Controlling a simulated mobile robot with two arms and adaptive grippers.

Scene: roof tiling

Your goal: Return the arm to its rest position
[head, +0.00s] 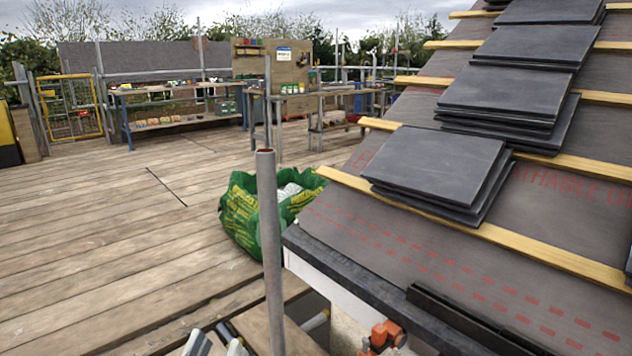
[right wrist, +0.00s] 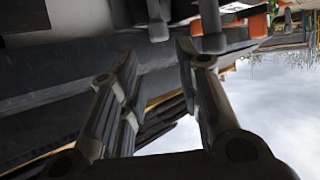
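The tips of my left gripper (head: 216,345) show at the bottom edge of the head view, low in front of the plank deck. Its two fingers stand apart with nothing seen between them; the rest is cut off. My right gripper (right wrist: 158,58) shows in the right wrist view with its fingers apart and empty. It is not seen in the head view. Grey slate tiles (head: 435,163) lie stacked on the roof slope, with more stacks (head: 505,100) higher up.
A grey upright pole (head: 270,250) stands close in front of the deck. A green bag (head: 240,205) sits beside the roof's eave. Orange fittings (head: 383,335) are below the eave. Workbenches (head: 185,115) stand far back. The plank deck (head: 100,215) at left is clear.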

